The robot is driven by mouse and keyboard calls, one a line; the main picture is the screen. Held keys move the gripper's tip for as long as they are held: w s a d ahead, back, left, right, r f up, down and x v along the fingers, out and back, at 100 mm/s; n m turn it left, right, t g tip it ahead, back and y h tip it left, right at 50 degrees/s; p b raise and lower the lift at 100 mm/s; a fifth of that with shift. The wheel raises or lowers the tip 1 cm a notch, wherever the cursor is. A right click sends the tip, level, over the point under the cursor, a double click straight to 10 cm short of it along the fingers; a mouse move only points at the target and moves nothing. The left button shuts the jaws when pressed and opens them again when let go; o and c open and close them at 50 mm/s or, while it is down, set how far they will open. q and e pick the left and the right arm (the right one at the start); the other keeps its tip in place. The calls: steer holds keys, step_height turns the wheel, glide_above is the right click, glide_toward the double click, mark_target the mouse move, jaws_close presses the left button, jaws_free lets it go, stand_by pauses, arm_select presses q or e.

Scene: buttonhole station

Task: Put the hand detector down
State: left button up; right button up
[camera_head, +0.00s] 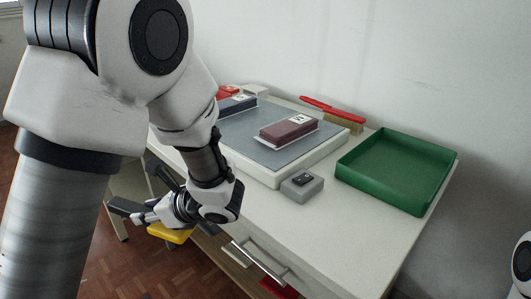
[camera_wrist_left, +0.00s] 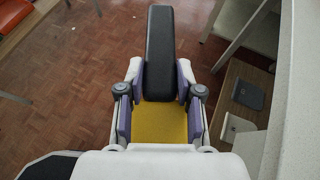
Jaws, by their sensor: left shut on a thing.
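The hand detector has a long black paddle and a yellow body. In the left wrist view the detector (camera_wrist_left: 160,52) stands out between my fingers, paddle pointing away. My left gripper (camera_wrist_left: 160,92) is shut on it, with a purple-padded finger on each side. In the head view the left gripper (camera_head: 150,214) hangs off the table's front left side, above the floor. The detector's yellow body (camera_head: 168,234) shows below it, partly hidden by the gripper. My right gripper is not in view.
A white table (camera_head: 350,247) holds a grey mat (camera_head: 245,142) with a dark red block (camera_head: 288,131), a small grey box (camera_head: 302,187), a green tray (camera_head: 362,177) and a red-handled brush (camera_head: 332,109). The table's front strip is clear. A drawer handle (camera_head: 260,262) sticks out in front.

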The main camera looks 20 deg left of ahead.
arm_select(q)
steer(key=w+r+m+t+b, duration=0.1)
steer(key=w, duration=0.6)
steer(key=w+r+m+t, duration=0.1)
steer(key=w+m+t, duration=0.1)
steer(key=w, duration=0.6)
steer(key=w+r+m+t+h+b, duration=0.1)
steer(key=w+t, duration=0.1)
steer(key=w, duration=0.5)
steer(key=shift+w+a+r+m+b, duration=0.1)
steer(key=shift+w+a+m+b, duration=0.25)
steer(key=shift+m, duration=0.05)
steer(key=f, duration=0.2)
steer(key=f+b, duration=0.1)
steer(key=shift+w+f+b, duration=0.2)
steer(key=shift+f+b, duration=0.1)
steer(key=shift+f, duration=0.05)
steer(key=shift+r, duration=0.1)
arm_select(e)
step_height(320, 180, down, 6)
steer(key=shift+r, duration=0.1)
arm_select(q)
steer(key=shift+f, duration=0.2)
steer(key=o, duration=1)
steer(key=shift+r, duration=0.1)
